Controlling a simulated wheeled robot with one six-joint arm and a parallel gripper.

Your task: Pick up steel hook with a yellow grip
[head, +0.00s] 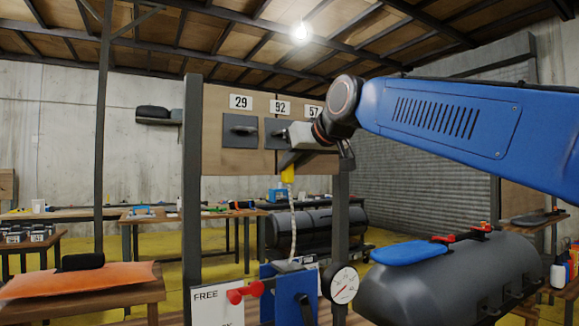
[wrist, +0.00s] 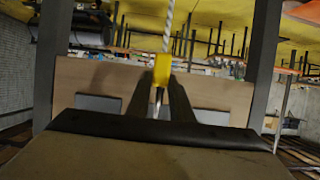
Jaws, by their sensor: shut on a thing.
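The steel hook (head: 292,225) hangs below my gripper (head: 290,163) in the head view, its long thin pale shaft pointing down. Its yellow grip (head: 288,174) is at the top, between my fingertips. In the wrist view, my gripper (wrist: 161,85) is shut on the yellow grip (wrist: 162,67), and the shaft (wrist: 168,28) runs away to the top edge. The hook's lower end is near a blue block and cannot be made out clearly.
A blue block (head: 281,296) with a pressure gauge (head: 344,284), a red handle (head: 244,291) and a "FREE" sign (head: 216,308) stand below. A numbered board (head: 228,160) between grey posts is behind my gripper.

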